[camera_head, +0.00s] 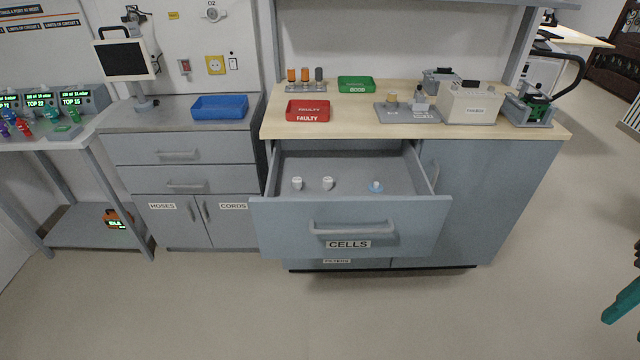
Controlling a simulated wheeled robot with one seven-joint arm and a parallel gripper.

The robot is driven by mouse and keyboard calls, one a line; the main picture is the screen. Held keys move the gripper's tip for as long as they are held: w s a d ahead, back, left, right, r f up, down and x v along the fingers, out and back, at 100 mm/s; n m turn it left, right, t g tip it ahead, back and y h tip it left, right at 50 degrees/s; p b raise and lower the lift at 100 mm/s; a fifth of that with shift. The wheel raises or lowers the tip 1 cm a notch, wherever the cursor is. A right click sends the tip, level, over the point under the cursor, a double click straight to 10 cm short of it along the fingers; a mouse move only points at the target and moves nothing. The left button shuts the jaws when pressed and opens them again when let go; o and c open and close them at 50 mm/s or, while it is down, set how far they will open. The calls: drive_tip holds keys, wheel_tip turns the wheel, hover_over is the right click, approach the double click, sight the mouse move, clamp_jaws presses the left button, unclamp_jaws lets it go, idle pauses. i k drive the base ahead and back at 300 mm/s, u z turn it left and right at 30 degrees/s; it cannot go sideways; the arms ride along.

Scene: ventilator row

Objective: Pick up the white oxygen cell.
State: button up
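The grey drawer labelled CELLS (348,244) is pulled open. In it stand two small white cells, a left one (297,183) and a middle one (327,183), close together on the left side. A third small white piece (376,185) with a blue disc or ring at its base stands apart, further right. They are too small to tell which is the oxygen cell.
On the wooden counter above the drawer are a red FAULTY tray (307,111), a green GOOD tray (356,84), a grey fixture (407,113) and a pale box (467,103). A teal bar (622,301) of unclear kind shows at the right edge. The floor in front is clear.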

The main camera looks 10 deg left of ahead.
sight(327, 180)
drive_tip(key=i, duration=0.95)
drive_tip(key=z, duration=0.05)
